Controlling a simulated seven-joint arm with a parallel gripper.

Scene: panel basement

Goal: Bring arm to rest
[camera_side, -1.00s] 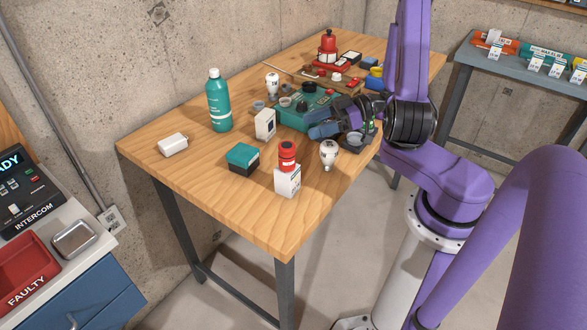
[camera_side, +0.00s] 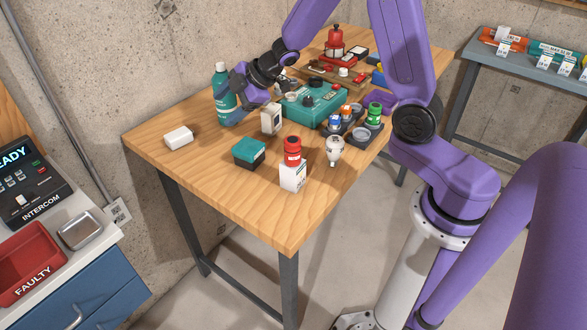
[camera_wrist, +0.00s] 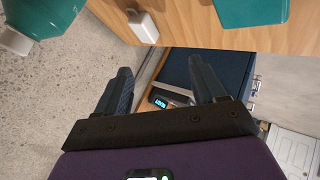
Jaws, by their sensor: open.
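My gripper (camera_side: 242,92) is at the back left of the wooden table, raised above it and close to the teal bottle (camera_side: 222,100) in the side view. It overlaps the bottle's right side there; I cannot tell whether they touch. In the wrist view my gripper (camera_wrist: 162,76) has its two fingers wide apart with nothing between them. The bottle (camera_wrist: 45,15) stands out at the upper left of that view, outside the fingers. My arm comes in from the right over the table.
The wooden table (camera_side: 215,180) holds a teal device (camera_side: 318,98), a white box-shaped item (camera_side: 271,119), a teal-topped box (camera_side: 249,152), a red-capped item (camera_side: 292,152), a bulb (camera_side: 334,150) and a white block (camera_side: 178,137). The front left corner is clear.

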